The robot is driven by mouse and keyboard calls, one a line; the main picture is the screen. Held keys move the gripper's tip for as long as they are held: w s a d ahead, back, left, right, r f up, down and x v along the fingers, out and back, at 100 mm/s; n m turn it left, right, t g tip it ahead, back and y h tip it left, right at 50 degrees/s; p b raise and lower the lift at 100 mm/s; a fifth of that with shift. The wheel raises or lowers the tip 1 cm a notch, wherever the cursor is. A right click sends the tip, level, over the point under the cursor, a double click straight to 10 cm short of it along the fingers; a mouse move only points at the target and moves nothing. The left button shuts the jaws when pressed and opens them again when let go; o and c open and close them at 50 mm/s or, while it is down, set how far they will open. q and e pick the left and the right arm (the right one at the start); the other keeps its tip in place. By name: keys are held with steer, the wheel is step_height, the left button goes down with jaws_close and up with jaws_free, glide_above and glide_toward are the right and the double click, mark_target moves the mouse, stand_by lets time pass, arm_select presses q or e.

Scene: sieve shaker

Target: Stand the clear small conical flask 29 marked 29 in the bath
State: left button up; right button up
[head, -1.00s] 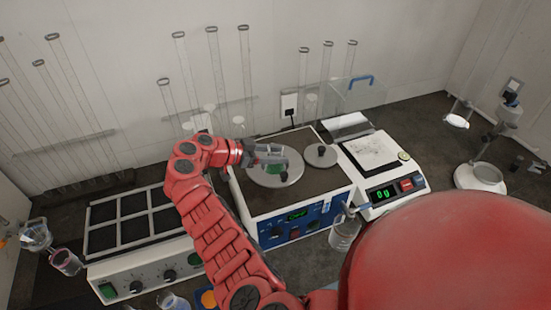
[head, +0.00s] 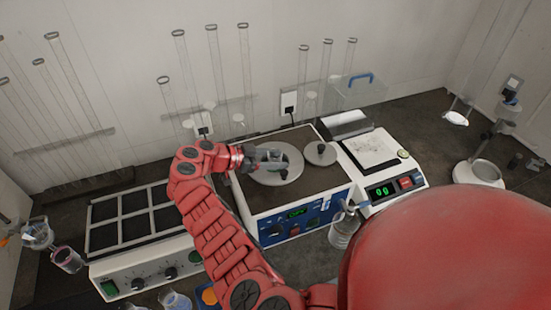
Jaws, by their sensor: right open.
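The bath appears to be the white box with a blue control panel (head: 297,221) at the centre, with a brown top and two round grey lids. My right gripper (head: 278,158) is open just over the larger lid (head: 290,170); I see nothing held in it. I cannot tell whether it touches the lid. A clear conical vessel (head: 342,236) stands in front of the bath's right corner. I cannot read a 29 on any glassware, so I cannot tell which flask is marked 29. My left gripper is not in view.
A smaller lid with a black knob (head: 320,153) sits on the bath's right. Glass vessels (head: 67,259) stand at the left. Tall cylinders line the wall.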

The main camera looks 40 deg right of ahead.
steer(key=shift+f+b+v, duration=0.25)
steer(key=shift+b+v, duration=0.85)
steer(key=shift+v, duration=0.15)
steer(key=b+v, duration=0.3)
steer(key=v, duration=0.5)
steer(key=shift+d, duration=0.1)
steer(key=shift+b+v, duration=0.4)
steer(key=shift+v, duration=0.6)
steer(key=shift+d+r, duration=0.1)
